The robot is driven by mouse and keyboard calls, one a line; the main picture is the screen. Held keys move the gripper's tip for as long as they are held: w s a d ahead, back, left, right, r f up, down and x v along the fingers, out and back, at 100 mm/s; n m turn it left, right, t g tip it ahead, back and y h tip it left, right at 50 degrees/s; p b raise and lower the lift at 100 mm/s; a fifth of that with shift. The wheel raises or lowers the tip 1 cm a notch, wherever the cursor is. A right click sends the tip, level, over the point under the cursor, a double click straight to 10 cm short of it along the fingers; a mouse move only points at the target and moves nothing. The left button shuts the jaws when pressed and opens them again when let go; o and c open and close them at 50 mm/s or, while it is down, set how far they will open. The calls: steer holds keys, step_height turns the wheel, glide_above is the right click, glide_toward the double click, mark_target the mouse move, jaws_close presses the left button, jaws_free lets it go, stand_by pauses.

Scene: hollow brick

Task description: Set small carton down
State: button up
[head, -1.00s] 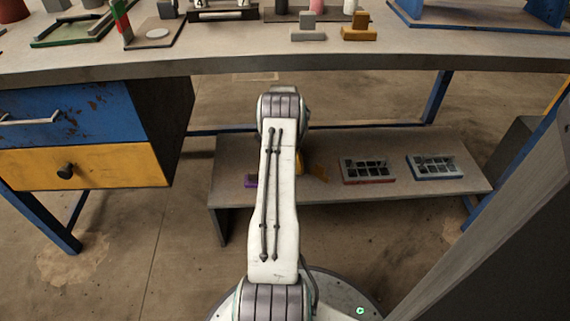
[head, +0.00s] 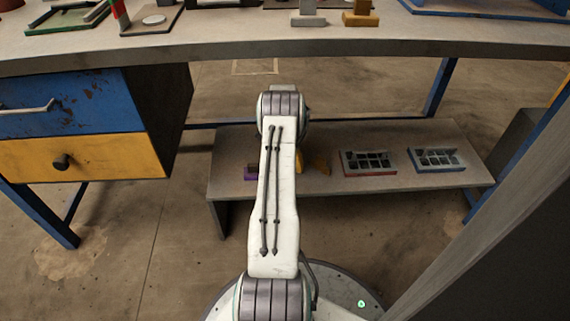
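My arm reaches forward in the middle of the head view, over the low bench (head: 400,188). My gripper is hidden behind the arm, so I cannot see its fingers or anything in them. I cannot make out a small carton.
A red-edged tray (head: 368,163) and a blue-edged tray (head: 437,159) stand on the bench's right half. The worktable (head: 400,45) with several items spans the back. Blue and yellow drawers (head: 80,158) are at left. A grey upright panel (head: 490,180) stands close at right.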

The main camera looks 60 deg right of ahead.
steer(key=shift+f+b, duration=0.35)
steer(key=shift+f, duration=0.15)
steer(key=o, duration=1.2)
steer(key=shift+c, duration=0.2)
steer(key=shift+r, duration=3.75)
